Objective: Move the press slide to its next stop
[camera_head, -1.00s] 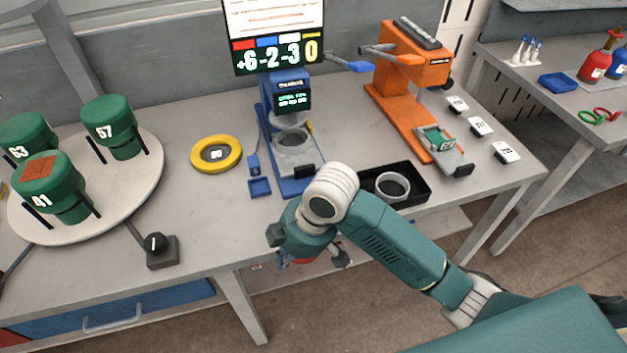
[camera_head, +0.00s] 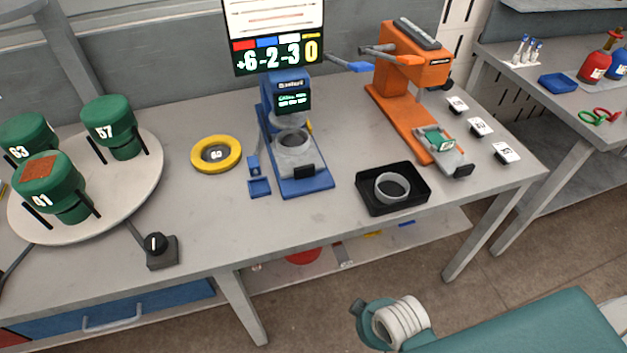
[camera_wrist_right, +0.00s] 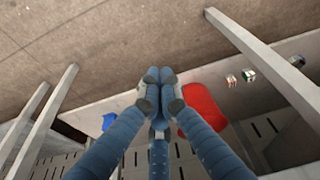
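The orange press (camera_head: 411,66) stands at the back right of the bench. Its grey slide (camera_head: 455,158) extends toward the front, with a black knob (camera_head: 463,171) at its near end and a green piece (camera_head: 438,140) on it. Three small numbered tags stand to its right, the middle one (camera_head: 480,127) among them. My right gripper (camera_wrist_right: 160,76) shows only in the right wrist view; its fingertips meet with nothing visible between them, and it points at the floor and lower shelf, away from the press. My left gripper is not in view.
A blue device (camera_head: 318,182) holds a grey cup. A black tray (camera_head: 420,205) with a ring lies right of it. A yellow ring (camera_head: 238,154) and a white turntable (camera_head: 150,175) with green canisters are left. The front bench edge is clear. A red bin (camera_wrist_right: 203,107) is below.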

